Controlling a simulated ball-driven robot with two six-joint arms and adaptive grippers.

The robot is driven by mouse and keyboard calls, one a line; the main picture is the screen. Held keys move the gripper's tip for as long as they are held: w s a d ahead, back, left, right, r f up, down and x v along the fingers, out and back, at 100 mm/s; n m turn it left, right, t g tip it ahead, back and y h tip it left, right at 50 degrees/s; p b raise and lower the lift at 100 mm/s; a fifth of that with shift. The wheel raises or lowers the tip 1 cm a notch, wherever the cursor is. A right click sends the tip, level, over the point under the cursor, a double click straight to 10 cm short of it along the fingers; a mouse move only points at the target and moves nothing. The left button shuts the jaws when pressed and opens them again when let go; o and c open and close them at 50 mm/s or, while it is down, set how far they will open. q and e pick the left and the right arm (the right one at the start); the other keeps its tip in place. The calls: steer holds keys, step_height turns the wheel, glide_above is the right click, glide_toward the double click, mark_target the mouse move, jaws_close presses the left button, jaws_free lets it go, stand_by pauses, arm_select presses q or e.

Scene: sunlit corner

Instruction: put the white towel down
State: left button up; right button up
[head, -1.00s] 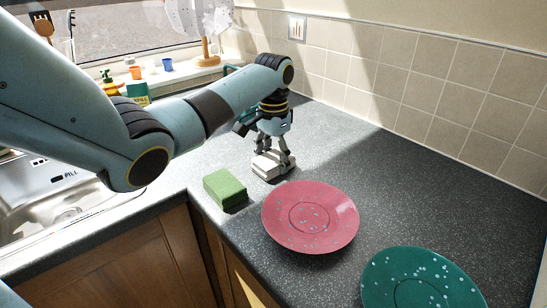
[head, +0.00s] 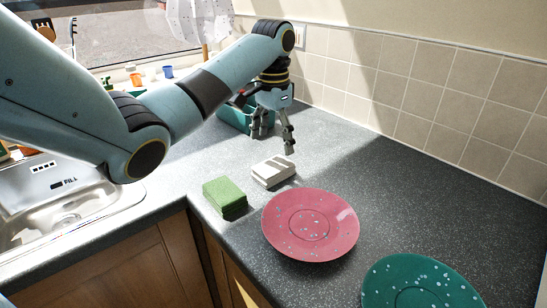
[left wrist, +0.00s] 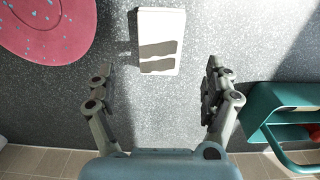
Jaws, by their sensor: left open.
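The white towel (head: 273,171) is a small folded block lying flat on the grey worktop, between the green block and the tiled wall side. It also shows in the left wrist view (left wrist: 160,22), with shadow stripes across it. My left gripper (head: 272,146) is open and empty, raised above and behind the towel, apart from it. In the left wrist view its two fingers (left wrist: 157,85) are spread wide, with bare worktop between them and the towel beyond their tips. My right gripper is not in view.
A green folded block (head: 225,196) lies left of the towel. A pink speckled plate (head: 310,245) is in front, and a dark green plate (head: 395,270) lies at lower right. A teal caddy (head: 233,117) stands behind my gripper. The sink (head: 70,195) is at left.

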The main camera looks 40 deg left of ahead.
mark_target(273, 165)
arm_select(q)
step_height(273, 165, up, 4)
steer(key=shift+r, duration=0.15)
stand_by(0.6)
